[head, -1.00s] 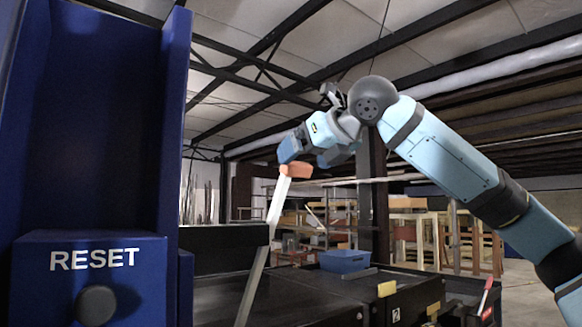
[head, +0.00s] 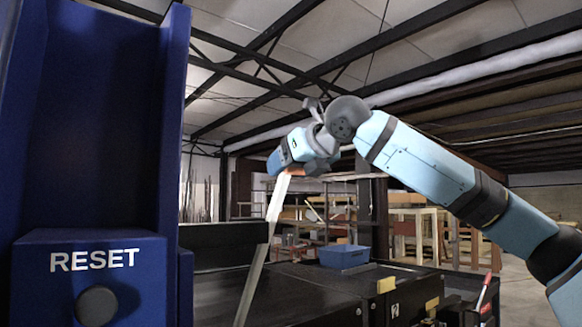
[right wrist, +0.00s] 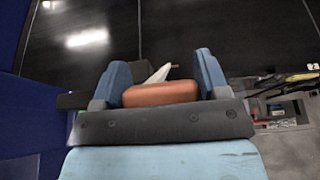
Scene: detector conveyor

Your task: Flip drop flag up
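The drop flag is a pale, slanted lever (head: 264,245) with an orange tip (head: 289,175) at its upper end, leaning up to the right in the head view. My right gripper (head: 290,166) is at the tip and covers part of it. In the right wrist view, the orange tip (right wrist: 160,94) lies between the two widely spaced blue fingers, close to the palm. The fingers look open around it; any contact is hard to judge. A bit of the pale lever (right wrist: 158,74) shows beyond the tip. My left gripper is not in view.
A blue housing (head: 110,150) with a RESET panel and dark round button (head: 96,305) stands close at the left. A dark conveyor machine (head: 310,285) with a blue tray (head: 344,257) lies behind the lever. A red-handled lever (head: 485,292) is at the right.

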